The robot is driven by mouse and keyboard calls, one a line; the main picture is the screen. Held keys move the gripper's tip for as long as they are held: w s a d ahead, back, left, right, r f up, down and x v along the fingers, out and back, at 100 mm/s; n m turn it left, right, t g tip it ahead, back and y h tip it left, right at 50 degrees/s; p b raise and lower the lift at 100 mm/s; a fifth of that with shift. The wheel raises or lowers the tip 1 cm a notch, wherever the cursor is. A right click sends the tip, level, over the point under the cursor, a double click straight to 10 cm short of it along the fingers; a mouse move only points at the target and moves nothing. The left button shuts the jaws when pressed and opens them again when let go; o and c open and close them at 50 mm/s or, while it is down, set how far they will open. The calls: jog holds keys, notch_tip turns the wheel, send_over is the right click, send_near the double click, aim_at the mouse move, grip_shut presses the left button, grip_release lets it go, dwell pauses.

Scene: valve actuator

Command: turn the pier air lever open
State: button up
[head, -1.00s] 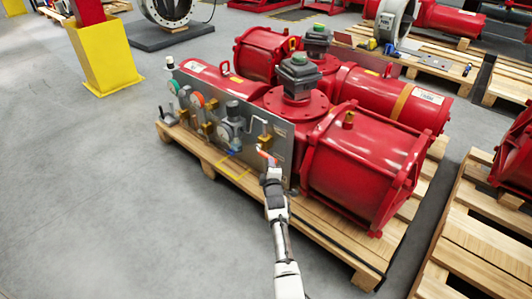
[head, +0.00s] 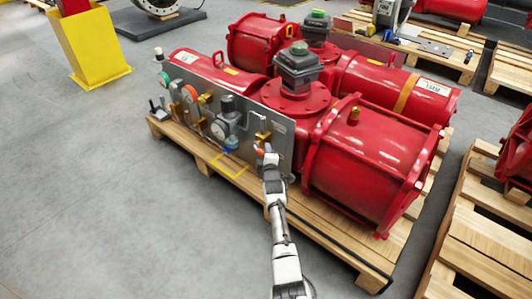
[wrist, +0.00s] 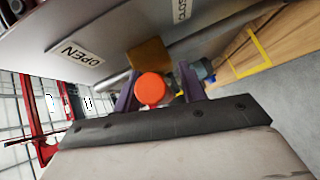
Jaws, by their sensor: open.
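The lever shows in the wrist view as an orange-red rounded end (wrist: 151,89), in front of a brass valve body (wrist: 148,55). My gripper (wrist: 160,84) is open, with one dark finger on each side of the orange end. I cannot tell whether either finger touches it. An OPEN label (wrist: 75,50) is on the panel to the left, and a partly cut-off CLOSED label (wrist: 181,10) is at the top. In the head view my gripper (head: 267,152) is at the right part of the grey panel (head: 282,128), just below the brass valve (head: 262,137). The lever is mostly hidden there.
The panel carries gauges and fittings (head: 222,125) left of my gripper. Behind it stands the large red actuator (head: 365,155) on a wooden pallet (head: 335,240). Another pallet (head: 470,235) is at the right.

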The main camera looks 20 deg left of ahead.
grip_shut()
jog(key=shift+r, duration=0.2)
dwell(0.3)
